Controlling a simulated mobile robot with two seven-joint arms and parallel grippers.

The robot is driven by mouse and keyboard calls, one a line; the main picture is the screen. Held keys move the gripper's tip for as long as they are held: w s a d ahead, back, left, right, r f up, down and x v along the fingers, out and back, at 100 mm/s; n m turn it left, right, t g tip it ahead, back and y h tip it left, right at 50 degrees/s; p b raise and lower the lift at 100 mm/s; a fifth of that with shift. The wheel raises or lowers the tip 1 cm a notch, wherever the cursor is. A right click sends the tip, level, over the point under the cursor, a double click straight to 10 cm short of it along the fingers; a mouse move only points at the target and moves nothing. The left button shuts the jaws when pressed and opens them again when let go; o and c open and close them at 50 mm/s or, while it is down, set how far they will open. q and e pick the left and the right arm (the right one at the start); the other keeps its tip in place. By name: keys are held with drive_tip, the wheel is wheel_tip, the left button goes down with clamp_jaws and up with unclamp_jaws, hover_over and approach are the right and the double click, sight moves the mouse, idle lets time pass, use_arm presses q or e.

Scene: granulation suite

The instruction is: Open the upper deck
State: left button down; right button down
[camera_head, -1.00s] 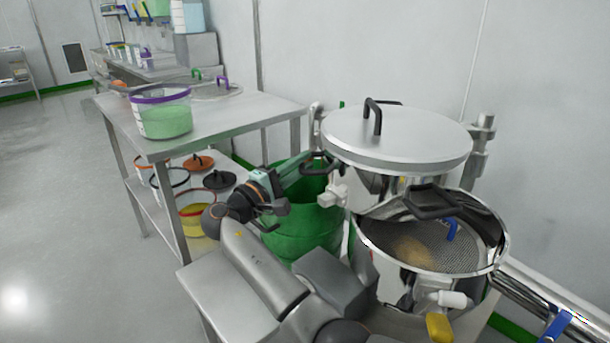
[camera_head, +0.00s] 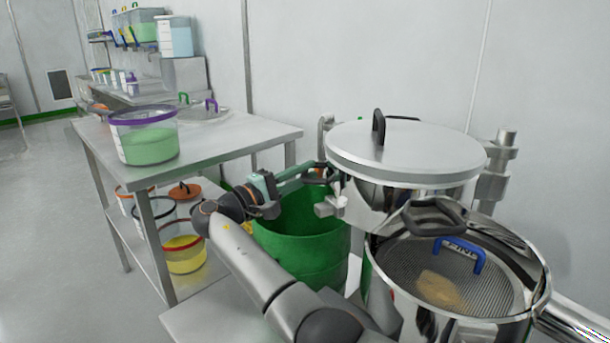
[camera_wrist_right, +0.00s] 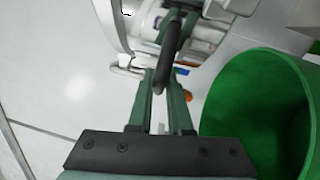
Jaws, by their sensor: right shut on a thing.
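The upper deck (camera_head: 440,153) is a round steel unit with a flat lid and a black handle (camera_head: 378,127) on top. It stands swung aside, above and behind the lower deck (camera_head: 543,290). The lower deck lies uncovered, showing a mesh screen (camera_head: 405,268), tan powder (camera_head: 440,289) and a blue handle marked FINE (camera_head: 462,250). My right gripper (camera_head: 318,172) is at the upper deck's left side. In the right wrist view, its green fingers (camera_wrist_right: 166,82) are shut on a black side handle (camera_wrist_right: 171,45). My left gripper is out of view.
A green drum (camera_head: 300,240) stands under my right forearm, close to the gripper. A steel table (camera_head: 230,137) with a purple-rimmed tub (camera_head: 145,148) is to the left. A wall is close behind the sifter. Open floor lies at far left.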

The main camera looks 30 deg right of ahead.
drive_tip(key=c, duration=0.8)
unclamp_jaws()
drive_tip(key=shift+c, duration=0.2)
drive_tip(key=v, duration=1.2)
drive_tip(key=shift+a, duration=0.25)
drive_tip(key=shift+s, duration=0.1)
